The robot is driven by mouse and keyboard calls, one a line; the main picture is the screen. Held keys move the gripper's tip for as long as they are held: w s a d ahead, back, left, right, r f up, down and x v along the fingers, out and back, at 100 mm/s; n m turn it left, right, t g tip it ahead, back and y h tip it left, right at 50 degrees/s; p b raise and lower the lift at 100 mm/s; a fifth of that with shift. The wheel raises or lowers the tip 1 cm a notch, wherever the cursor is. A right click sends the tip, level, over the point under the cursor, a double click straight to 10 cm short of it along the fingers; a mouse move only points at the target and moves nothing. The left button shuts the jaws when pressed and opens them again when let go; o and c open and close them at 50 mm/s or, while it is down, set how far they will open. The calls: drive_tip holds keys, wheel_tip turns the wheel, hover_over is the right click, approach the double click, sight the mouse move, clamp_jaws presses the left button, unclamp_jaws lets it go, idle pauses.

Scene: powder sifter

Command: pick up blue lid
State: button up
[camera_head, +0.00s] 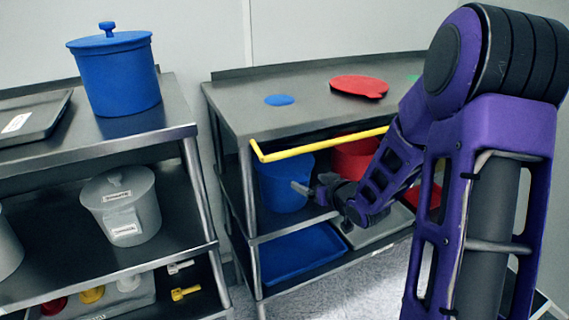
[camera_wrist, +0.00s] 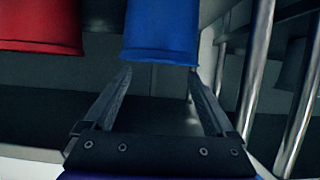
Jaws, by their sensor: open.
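A blue lid with a knob (camera_head: 108,38) sits on a blue bucket (camera_head: 120,80) on the left rack's top, in the head view. A flat blue disc (camera_head: 279,100) lies on the right table; I cannot tell whether it is also a lid. My gripper (camera_head: 312,188) is open and empty, far from the knobbed lid and below the right table's top. It is in front of a blue container (camera_head: 282,185) on the shelf. In the wrist view a blue container (camera_wrist: 160,30) is just beyond my open fingers (camera_wrist: 160,74). No lid shows there.
A red disc (camera_head: 359,86) lies on the right table, with a yellow bar (camera_head: 320,145) along its front. A red container (camera_head: 355,158) stands beside the blue one, and a blue tray (camera_head: 300,252) lies below. A grey lidded pot (camera_head: 122,205) stands on the left rack. Metal posts (camera_wrist: 255,70) are close by.

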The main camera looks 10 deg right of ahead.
sight(300, 178)
drive_tip(key=x, duration=0.4)
drive_tip(key=shift+w+a+f, duration=0.15)
drive_tip(key=shift+w+f, duration=0.1)
drive_tip(key=shift+w, duration=0.05)
clamp_jaws()
